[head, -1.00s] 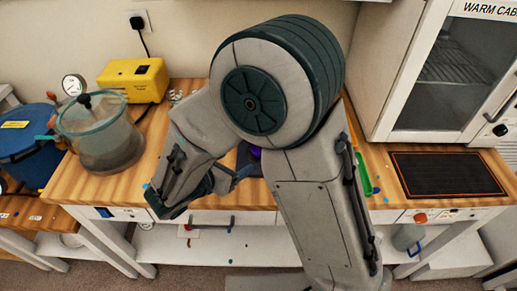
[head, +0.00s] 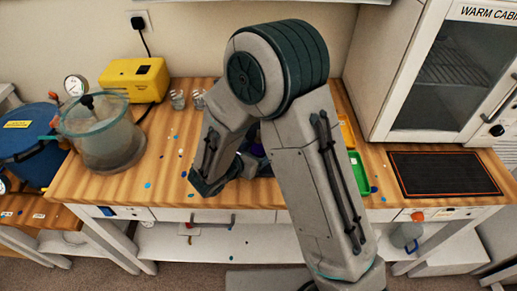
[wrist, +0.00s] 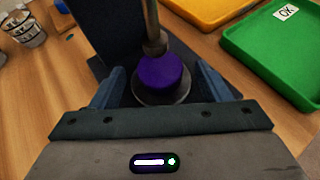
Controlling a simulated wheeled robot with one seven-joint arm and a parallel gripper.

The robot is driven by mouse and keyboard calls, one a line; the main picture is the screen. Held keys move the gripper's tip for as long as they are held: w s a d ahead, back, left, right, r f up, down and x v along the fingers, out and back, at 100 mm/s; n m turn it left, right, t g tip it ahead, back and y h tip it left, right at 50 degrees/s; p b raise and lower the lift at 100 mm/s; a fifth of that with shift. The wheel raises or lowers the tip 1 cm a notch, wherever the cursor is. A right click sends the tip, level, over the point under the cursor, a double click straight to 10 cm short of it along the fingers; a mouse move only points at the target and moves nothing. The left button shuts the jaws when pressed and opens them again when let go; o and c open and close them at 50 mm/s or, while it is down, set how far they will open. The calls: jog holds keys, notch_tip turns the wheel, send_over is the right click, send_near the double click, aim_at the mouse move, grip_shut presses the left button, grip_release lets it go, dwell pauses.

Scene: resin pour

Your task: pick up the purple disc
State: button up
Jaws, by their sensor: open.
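The purple disc (wrist: 165,72) lies on a round grey base (wrist: 184,92) in the wrist view. A metal rod (wrist: 151,22) with a wider tip stands over the disc's far edge; I cannot tell whether it touches. My gripper (wrist: 160,78) is open, with one blue-grey finger on each side of the disc and visible gaps between. Nothing is held. In the head view only a sliver of the purple disc (head: 257,148) shows, and my arm hides most of the gripper area.
A green tray (wrist: 268,62) marked OK and a yellow tray (wrist: 208,10) lie to the right. Small clear cups (head: 178,99) stand at the back left. A clear pot (head: 105,140) and a yellow pump (head: 133,80) are further left. A black mat (head: 445,174) lies right, by the warm cabinet.

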jog(key=c, duration=1.1)
jog(key=shift+r, duration=0.1)
jog(key=shift+c, duration=0.2)
